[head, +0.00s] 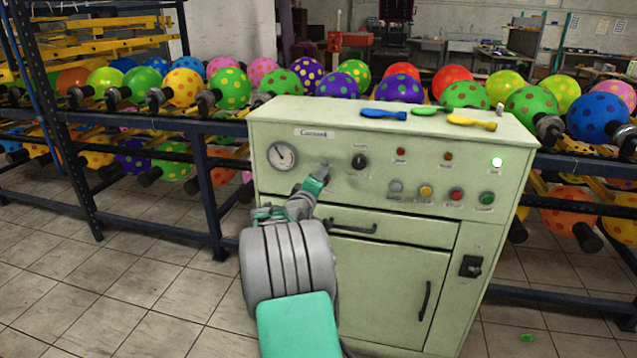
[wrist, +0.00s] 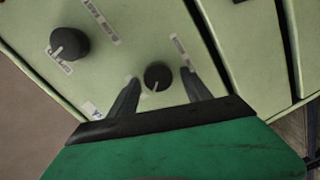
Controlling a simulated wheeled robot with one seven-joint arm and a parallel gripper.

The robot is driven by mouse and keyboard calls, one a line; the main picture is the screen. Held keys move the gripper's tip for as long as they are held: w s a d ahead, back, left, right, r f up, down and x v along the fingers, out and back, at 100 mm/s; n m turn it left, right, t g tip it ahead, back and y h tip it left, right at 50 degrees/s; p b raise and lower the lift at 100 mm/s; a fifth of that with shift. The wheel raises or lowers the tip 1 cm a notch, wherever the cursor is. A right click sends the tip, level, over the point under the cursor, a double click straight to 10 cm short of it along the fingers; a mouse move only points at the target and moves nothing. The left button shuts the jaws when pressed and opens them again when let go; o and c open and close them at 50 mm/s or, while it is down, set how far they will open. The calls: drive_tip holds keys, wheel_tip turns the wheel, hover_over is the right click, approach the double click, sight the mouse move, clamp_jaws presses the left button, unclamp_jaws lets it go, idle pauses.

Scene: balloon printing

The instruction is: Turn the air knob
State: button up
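The pale green control cabinet (head: 390,245) carries knobs, a gauge and buttons on its front. A round black knob (wrist: 157,78) with a pale pointer line lies between the two fingers of my gripper (wrist: 162,82) in the wrist view. The fingers are open, one on each side, with visible gaps to the knob. A second black knob (wrist: 68,43) is up and left there. In the head view my gripper (head: 324,173) is at the panel, left of and below a black knob (head: 359,161), and hides the panel behind it.
A pressure gauge (head: 282,156) is left of my gripper. Coloured buttons (head: 426,191) sit to the right, and a drawer handle (head: 350,227) below. Flat balloons (head: 471,123) lie on the cabinet top. Racks of dotted balloons (head: 234,88) stand behind.

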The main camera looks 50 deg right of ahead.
drive_tip(key=shift+s, duration=0.1)
drive_tip(key=v, duration=0.7)
drive_tip(key=shift+s+a, duration=0.15)
drive_tip(key=shift+a, duration=0.2)
